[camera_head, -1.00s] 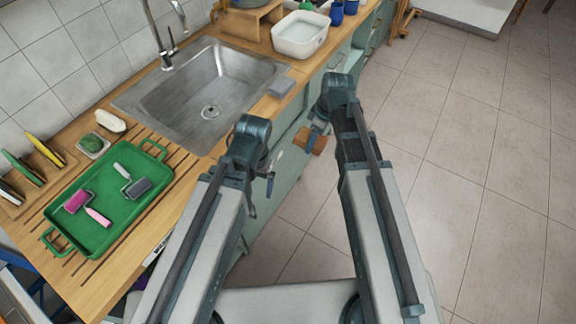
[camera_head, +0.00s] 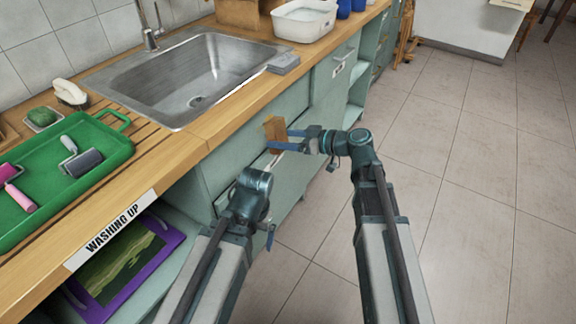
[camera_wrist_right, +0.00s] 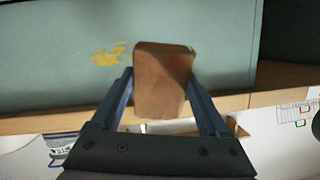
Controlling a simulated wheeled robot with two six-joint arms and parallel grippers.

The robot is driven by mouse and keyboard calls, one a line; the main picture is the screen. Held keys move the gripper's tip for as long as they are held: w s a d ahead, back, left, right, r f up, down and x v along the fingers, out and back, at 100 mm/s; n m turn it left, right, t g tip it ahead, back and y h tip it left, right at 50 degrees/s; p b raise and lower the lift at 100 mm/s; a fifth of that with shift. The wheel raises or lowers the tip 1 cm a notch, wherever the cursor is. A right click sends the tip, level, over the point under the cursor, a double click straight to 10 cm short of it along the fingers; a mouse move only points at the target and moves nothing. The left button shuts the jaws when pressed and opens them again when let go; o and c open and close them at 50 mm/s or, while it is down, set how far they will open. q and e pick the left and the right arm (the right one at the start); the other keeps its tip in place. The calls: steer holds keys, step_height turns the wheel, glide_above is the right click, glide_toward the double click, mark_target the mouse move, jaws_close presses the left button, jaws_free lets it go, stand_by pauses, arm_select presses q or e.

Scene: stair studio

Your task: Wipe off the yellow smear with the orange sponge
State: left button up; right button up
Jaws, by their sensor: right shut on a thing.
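My right gripper (camera_head: 286,140) is shut on the orange sponge (camera_head: 275,127) and holds it up by the grey-green cabinet fronts below the counter. In the right wrist view the sponge (camera_wrist_right: 163,78) sits between the two blue fingers. The yellow smear (camera_wrist_right: 107,57) is an irregular patch on the grey-green front, just left of the sponge. Whether the sponge touches the front, I cannot tell. I cannot make out the smear in the head view. My left gripper (camera_head: 271,235) hangs low, away from the sponge; its jaws are too unclear to read.
The wooden counter (camera_head: 205,138) holds a steel sink (camera_head: 190,75), a green tray (camera_head: 95,165) with rollers and a white basin (camera_head: 303,22). An open shelf (camera_head: 165,265) with a purple-edged picture lies below left. The tiled floor (camera_head: 470,180) at right is clear.

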mark_target(257, 132)
steer(key=f+t+b, duration=0.1)
steer(key=b, duration=0.1)
steer(key=w+f+t+b, duration=0.1)
steer(key=b, duration=0.1)
steer(key=d+f+m+y+b, duration=0.1)
steer(key=f+b, duration=0.1)
steer(key=shift+w+t+b, duration=0.2)
steer(key=shift+t+b, duration=0.1)
steer(key=shift+t, duration=0.1)
steer(key=shift+w+d+t+b, duration=0.15)
steer(key=shift+d+t+b, duration=0.15)
steer(key=shift+b, duration=0.2)
arm_select(q)
step_height(257, 132, down, 10)
steer(key=shift+r, duration=0.1)
arm_select(e)
steer(key=shift+a, duration=0.1)
steer(key=shift+x, duration=2.95)
steer(key=shift+x, duration=1)
steer(key=shift+r, duration=0.1)
steer(key=shift+w+d, duration=1.1)
steer(key=shift+w, duration=0.3)
